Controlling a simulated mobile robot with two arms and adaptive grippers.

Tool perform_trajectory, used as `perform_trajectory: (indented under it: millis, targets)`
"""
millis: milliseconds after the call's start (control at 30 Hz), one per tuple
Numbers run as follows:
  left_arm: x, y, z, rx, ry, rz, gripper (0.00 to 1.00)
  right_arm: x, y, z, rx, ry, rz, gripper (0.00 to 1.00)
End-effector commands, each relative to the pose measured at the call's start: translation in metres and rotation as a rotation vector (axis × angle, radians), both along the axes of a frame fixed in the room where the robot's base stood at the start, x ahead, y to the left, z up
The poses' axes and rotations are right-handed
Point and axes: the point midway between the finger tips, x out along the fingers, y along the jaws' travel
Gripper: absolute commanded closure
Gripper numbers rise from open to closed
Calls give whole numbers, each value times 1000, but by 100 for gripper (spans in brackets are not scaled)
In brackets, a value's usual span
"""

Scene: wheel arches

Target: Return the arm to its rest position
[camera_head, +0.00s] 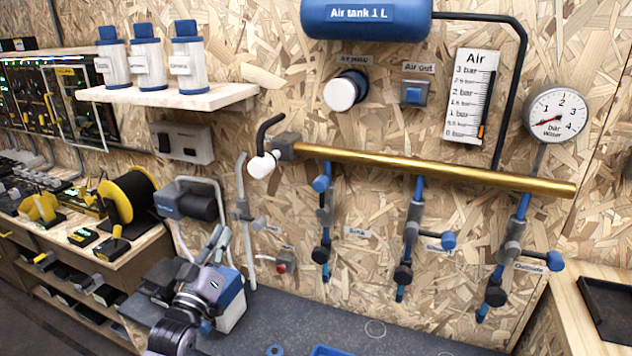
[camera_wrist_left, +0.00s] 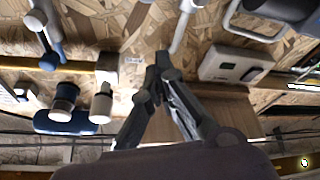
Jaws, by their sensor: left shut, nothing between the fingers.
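My left gripper (camera_head: 218,240) is in the lower left-centre of the head view, raised above the dark bench and pointing up towards the wall. Its fingers are shut with nothing between them. In the left wrist view the fingers (camera_wrist_left: 158,75) come together at their tips in front of the chipboard wall. In the head view my left arm partly covers a blue and white box (camera_head: 232,305) on the bench; I cannot tell whether they touch. My right gripper does not show in either view.
A brass pipe (camera_head: 430,168) with several blue-handled valves runs along the chipboard wall at right. A blue air tank (camera_head: 366,18) and a water gauge (camera_head: 556,115) are above it. A shelf (camera_head: 170,97) holds white and blue bottles. The bench (camera_head: 300,318) is mostly clear.

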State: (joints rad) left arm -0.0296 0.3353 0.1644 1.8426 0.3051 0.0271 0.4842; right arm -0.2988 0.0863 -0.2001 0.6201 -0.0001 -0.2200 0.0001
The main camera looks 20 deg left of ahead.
Motion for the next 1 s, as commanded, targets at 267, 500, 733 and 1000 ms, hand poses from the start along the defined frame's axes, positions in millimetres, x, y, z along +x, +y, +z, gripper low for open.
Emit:
perform_trajectory:
  millis: [267,500,733,1000]
  targets:
    - [-18,-45,-65,82,271,-36,100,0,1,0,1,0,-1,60]
    - [-116,-122,-182,299,840,-146,100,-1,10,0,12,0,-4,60]
    - [-208,-152,-226,429,1179,-242,100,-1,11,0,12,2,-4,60]
    - [-290,-167,-240,513,1433,-335,100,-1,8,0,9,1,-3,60]
